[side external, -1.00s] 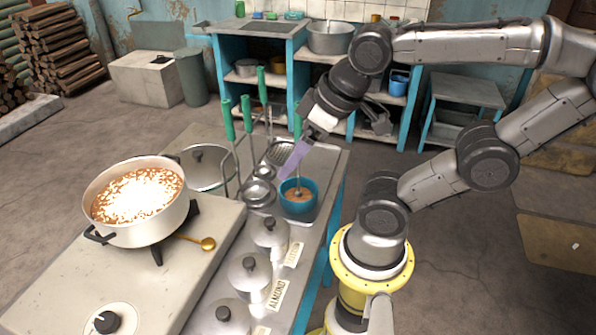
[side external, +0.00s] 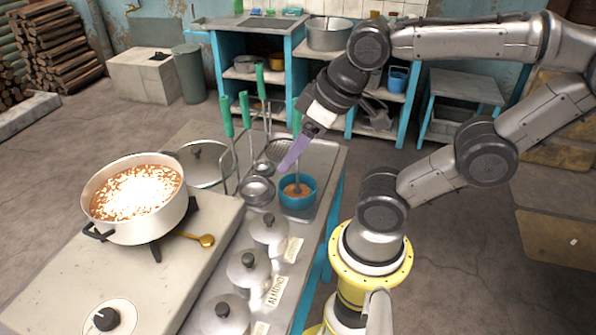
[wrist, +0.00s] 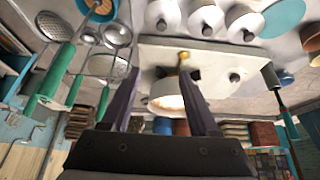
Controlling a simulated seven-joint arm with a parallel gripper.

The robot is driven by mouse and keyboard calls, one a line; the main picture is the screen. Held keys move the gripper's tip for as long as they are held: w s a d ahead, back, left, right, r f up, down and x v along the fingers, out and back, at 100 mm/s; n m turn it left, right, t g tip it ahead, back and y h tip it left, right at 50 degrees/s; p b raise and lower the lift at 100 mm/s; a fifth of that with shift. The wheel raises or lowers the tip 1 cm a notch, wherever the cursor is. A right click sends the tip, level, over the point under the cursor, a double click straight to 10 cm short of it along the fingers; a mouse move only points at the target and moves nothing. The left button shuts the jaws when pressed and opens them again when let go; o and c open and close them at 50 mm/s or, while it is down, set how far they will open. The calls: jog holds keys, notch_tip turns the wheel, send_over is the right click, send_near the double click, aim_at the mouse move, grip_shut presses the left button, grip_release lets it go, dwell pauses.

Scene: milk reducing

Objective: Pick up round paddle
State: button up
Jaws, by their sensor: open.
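Several green-handled tools stand in a rack on the counter; their handles (side external: 245,110) rise left of my gripper (side external: 283,164). A perforated skimmer head (side external: 284,151) lies behind my fingers. In the wrist view a round, flat-looking grey head (wrist: 55,26) is at upper left and another round head (wrist: 118,35) is beside it. I cannot tell surely which is the round paddle. My gripper is open and empty in the wrist view (wrist: 160,68), its dark fingers apart. In the side view its purple finger points down-left, above the counter near the blue bowl.
The blue bowl (side external: 298,202) of brown food has a green-handled tool in it. Lidded canisters (side external: 268,235) line the counter front.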

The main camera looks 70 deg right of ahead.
aim_at(295, 112)
jog(key=s+d+n+g+h, duration=0.3)
jog(key=d+n+g+h, duration=0.4)
jog(key=d+g, duration=0.25)
jog(key=w+a+f+n+h, duration=0.2)
jog(key=w+a+n+h, duration=0.4)
jog(key=w+n+h, duration=0.4)
jog(key=shift+m+t+h, duration=0.25)
jog(key=shift+m+h, duration=0.05)
jog(key=shift+m, duration=0.3)
jog(key=d, duration=0.4)
jog(key=s+d, duration=0.1)
jog(key=d, duration=0.3)
jog(key=s+d, duration=0.1)
jog(key=d, duration=0.4)
jog(key=shift+s+r, duration=0.1)
jog(key=shift+r, duration=0.05)
